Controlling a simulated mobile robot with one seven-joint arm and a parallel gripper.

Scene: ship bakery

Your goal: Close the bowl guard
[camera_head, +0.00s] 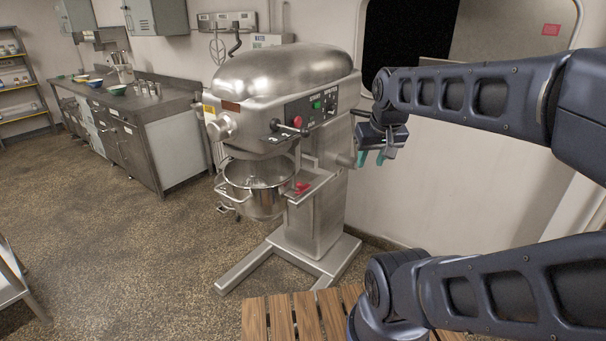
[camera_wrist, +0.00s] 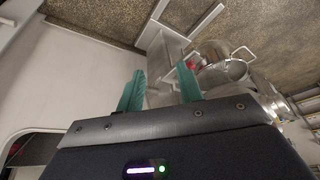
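The mixer (camera_head: 285,85) is a large steel machine with a rounded head. Its steel bowl (camera_head: 262,200) hangs below the head and also shows in the wrist view (camera_wrist: 222,72). A shiny rim area sits between head and bowl; I cannot clearly tell the bowl guard there or its position. My gripper (camera_head: 372,159) is right of the mixer, pointing down, with teal fingers. In the wrist view, my gripper (camera_wrist: 160,88) has its fingers apart with nothing between them. It is apart from the bowl.
A red-knobbed lever (camera_head: 297,122) and control panel (camera_head: 318,104) are on the mixer's side. A slatted wooden surface (camera_head: 282,318) is at the bottom. A steel counter (camera_head: 160,105) with bowls stands back left. The speckled floor (camera_head: 120,240) left of the mixer is clear.

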